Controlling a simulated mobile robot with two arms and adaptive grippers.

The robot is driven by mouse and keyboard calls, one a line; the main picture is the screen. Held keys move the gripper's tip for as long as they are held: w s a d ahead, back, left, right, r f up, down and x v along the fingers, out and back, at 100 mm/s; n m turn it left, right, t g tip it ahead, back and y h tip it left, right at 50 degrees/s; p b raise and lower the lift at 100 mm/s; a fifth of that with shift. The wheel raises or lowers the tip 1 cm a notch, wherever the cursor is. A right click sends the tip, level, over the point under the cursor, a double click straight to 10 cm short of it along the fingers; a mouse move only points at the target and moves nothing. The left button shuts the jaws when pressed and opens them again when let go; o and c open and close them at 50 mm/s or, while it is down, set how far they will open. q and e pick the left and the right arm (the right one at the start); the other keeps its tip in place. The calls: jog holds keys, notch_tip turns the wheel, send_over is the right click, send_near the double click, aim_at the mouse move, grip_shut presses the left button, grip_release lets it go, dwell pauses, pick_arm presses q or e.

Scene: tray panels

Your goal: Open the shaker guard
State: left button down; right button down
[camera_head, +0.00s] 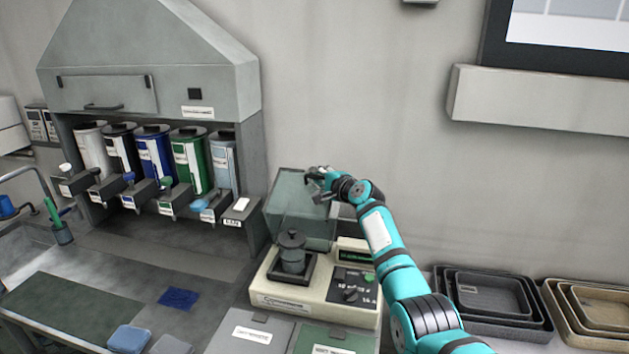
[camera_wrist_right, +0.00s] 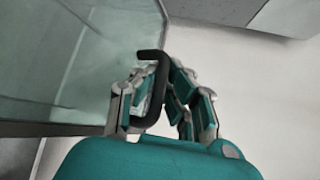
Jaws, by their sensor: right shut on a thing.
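The shaker guard (camera_head: 290,205) is a clear greenish box-like cover. It stands raised and tilted at the back of the beige shaker (camera_head: 290,296). A dark lidded pot (camera_head: 291,256) sits uncovered on the shaker's platform. My right gripper (camera_head: 318,178) is at the guard's upper right edge. In the right wrist view, my right gripper (camera_wrist_right: 155,98) is shut on the guard's black handle (camera_wrist_right: 153,57), and the guard's clear panel (camera_wrist_right: 70,60) fills the left side. My left gripper is not in view.
Several coloured dispensers (camera_head: 152,160) stand under a grey hood at the left. Nested trays (camera_head: 490,297) lie right of the shaker, beyond my right arm. Grey and green panels (camera_head: 250,337) lie in front of the shaker. A blue cloth (camera_head: 178,299) lies on the bench.

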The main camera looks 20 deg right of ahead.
jog(key=shift+w+d+f, duration=0.1)
jog(key=shift+w+d, duration=0.1)
jog(key=shift+d, duration=0.05)
jog(key=c, duration=1.4)
grip_release()
jog(key=shift+s, duration=0.1)
jog(key=shift+v, duration=6)
